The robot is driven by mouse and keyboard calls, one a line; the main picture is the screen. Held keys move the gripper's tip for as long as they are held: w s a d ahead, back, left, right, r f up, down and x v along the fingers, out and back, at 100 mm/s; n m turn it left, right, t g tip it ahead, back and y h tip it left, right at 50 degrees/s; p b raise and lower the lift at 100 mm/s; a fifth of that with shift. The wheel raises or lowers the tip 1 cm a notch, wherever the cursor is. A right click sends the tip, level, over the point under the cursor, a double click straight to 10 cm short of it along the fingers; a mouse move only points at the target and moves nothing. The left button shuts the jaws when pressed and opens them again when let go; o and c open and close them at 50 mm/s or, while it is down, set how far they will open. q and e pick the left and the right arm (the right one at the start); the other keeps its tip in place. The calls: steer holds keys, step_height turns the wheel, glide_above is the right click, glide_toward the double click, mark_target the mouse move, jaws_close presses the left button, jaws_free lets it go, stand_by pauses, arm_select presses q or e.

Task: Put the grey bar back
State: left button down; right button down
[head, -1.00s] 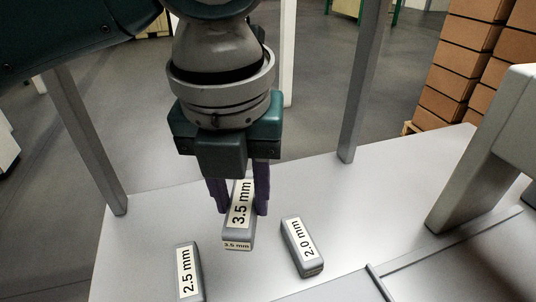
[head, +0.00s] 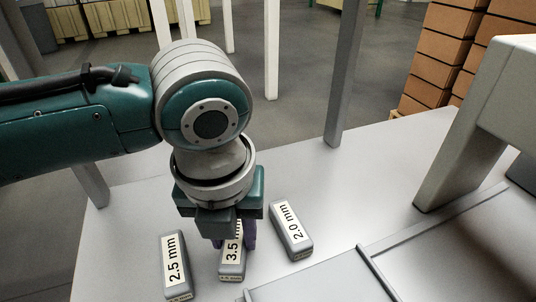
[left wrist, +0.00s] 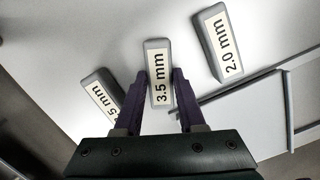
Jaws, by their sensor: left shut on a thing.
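The grey bar labelled 3.5 mm (head: 231,270) is between the fingers of my left gripper (head: 233,243), which is shut on it. In the left wrist view the same bar (left wrist: 156,45) stands between the two purple fingers (left wrist: 158,100), one on each side. The gripper body hides its far end in the head view. I cannot tell whether its underside touches the table. A grey bar labelled 2.5 mm (head: 178,266) lies to its left, and one labelled 2.0 mm (head: 291,230) to its right, both apart from it. My right gripper is not in view.
The pale grey table (head: 335,205) is clear behind the bars. A raised rim (head: 378,272) and a panel edge lie to the right. A thick grey frame (head: 455,165) stands at the far right, and a grey post (head: 345,80) rises at the table's back edge.

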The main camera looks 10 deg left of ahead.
mark_target(232, 252)
arm_select(q)
steer(key=c, duration=0.5)
jaws_free()
step_height(232, 252, up, 11)
steer(key=s+p, duration=0.2)
steer(key=p, duration=0.1)
steer(key=s+d+n+h, duration=0.2)
steer(key=s+d+n, duration=0.1)
steer(key=d+n, duration=0.15)
steer(key=s+a+f+n, duration=0.1)
steer(key=s+a+n, duration=0.2)
steer(key=n, duration=0.6)
steer(key=s+a+f+n+t+y, duration=0.1)
steer(key=s+a+n, duration=0.3)
steer(key=n, duration=0.5)
steer(key=s+a+f+n, duration=0.2)
steer(key=s+a+n, duration=0.2)
steer(key=n, duration=0.5)
steer(key=shift+a+f+t, duration=0.4)
steer(key=shift+a, duration=0.45)
